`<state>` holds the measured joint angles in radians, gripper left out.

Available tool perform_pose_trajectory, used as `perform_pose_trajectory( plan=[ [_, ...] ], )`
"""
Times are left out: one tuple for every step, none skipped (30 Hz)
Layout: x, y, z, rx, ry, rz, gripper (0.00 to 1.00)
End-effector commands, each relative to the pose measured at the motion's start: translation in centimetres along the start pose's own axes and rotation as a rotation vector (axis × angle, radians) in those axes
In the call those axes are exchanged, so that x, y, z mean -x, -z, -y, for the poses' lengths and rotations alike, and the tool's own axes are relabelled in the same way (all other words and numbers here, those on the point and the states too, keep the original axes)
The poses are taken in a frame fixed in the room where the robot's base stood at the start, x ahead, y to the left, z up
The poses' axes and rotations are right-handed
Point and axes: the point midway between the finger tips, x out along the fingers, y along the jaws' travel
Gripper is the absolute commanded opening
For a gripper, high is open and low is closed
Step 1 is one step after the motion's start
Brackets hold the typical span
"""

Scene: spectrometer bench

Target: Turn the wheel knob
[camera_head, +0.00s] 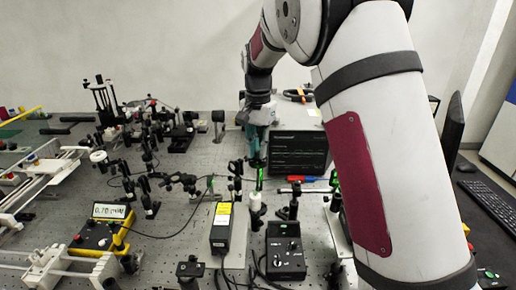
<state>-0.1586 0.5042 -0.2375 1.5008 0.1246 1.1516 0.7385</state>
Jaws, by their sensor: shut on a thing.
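My gripper (257,162) points down in the middle of the bench, in front of a black box-shaped instrument. Its teal fingers are closed around a small dark part on an optics mount, which I take to be the wheel knob. The fingers hide most of the knob, so its shape and angle cannot be made out. A thin green upright piece and a white post (255,201) stand just below the fingertips.
The black instrument (299,152) stands right behind my gripper. A yellow-labelled box (222,229) and a black control box (285,250) stand in front. A yellow meter (103,233) is at left, with crowded optics mounts. My arm covers the right side.

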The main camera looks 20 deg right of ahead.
Motion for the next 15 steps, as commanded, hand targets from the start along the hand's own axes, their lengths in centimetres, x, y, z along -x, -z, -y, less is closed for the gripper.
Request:
perform_pose_trajectory(
  plan=[
    [0.08, 0.05, 0.01, -0.001, 0.001, -0.002, 0.0],
    [0.08, 0.05, 0.01, -0.001, 0.001, -0.002, 0.0],
    [0.08, 0.05, 0.01, -0.001, 0.001, -0.002, 0.0],
    [0.08, 0.05, 0.01, -0.001, 0.001, -0.002, 0.0],
    [0.08, 0.05, 0.01, 0.0, 0.001, -0.002, 0.0],
    [0.08, 0.05, 0.01, 0.0, 0.001, -0.002, 0.0],
    [0.08, 0.05, 0.02, 0.0, 0.001, -0.002, 0.0],
    [0.08, 0.05, 0.01, 0.0, 0.001, -0.002, 0.0],
    [0.09, 0.05, 0.02, 0.0, 0.001, -0.002, 0.17],
    [0.08, 0.05, 0.01, 0.0, 0.001, -0.002, 0.23],
    [0.08, 0.04, 0.01, 0.0, 0.001, -0.002, 0.3],
    [0.07, 0.04, 0.01, 0.0, 0.001, -0.001, 0.35],
    [0.07, 0.03, 0.01, 0.0, 0.001, -0.001, 0.35],
    [0.06, 0.03, 0.01, 0.0, 0.001, -0.001, 0.35],
    [0.05, 0.03, 0.01, 0.0, 0.001, -0.001, 0.35]
  ],
)
